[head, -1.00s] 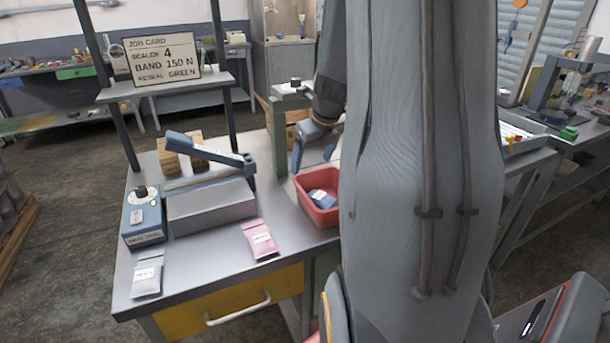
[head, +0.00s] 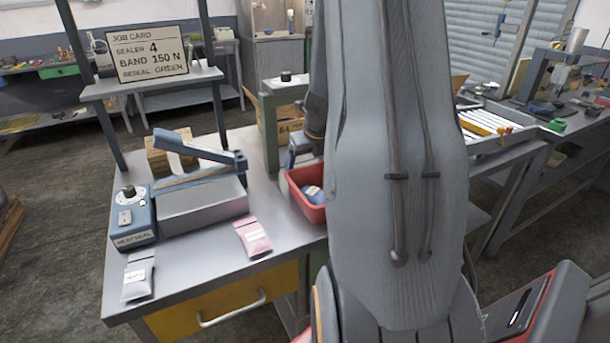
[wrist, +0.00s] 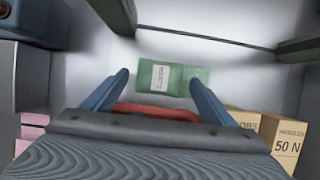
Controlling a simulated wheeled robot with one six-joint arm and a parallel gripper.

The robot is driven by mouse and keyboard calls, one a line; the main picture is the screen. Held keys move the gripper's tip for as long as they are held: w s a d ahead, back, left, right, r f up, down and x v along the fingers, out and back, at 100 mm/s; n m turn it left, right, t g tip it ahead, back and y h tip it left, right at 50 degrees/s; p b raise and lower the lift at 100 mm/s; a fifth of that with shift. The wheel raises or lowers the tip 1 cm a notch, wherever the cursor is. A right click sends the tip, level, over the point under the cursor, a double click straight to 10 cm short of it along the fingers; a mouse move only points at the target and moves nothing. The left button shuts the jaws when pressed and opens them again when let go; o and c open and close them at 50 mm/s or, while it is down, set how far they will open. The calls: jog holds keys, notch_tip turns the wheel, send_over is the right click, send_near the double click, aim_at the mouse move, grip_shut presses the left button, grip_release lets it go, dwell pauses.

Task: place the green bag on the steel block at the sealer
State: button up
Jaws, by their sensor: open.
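The green bag (wrist: 183,77) with a white label lies flat on a pale grey surface in the wrist view. It does not show in the head view. My gripper (wrist: 160,78) is open, its two blue fingers pointing toward the bag, and nothing is held between them. In the head view my gripper is mostly hidden behind my arm, near the red bin. The grey steel block (head: 205,207) stands at the blue heat sealer (head: 134,216), under its raised blue lever (head: 195,150). The block's top looks bare.
The red bin (head: 297,193) holds a blue bag (head: 313,193); its rim also shows below the green bag in the wrist view. A pink bag (head: 253,237) and a white bag (head: 138,278) lie in front. Cardboard boxes (wrist: 286,141) stand at right in the wrist view.

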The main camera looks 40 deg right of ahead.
jog(key=shift+w+f, duration=0.3)
jog(key=shift+f, duration=0.3)
jog(key=c, duration=1.3)
jog(key=shift+r, duration=0.1)
notch_tip(320, 180, up, 10)
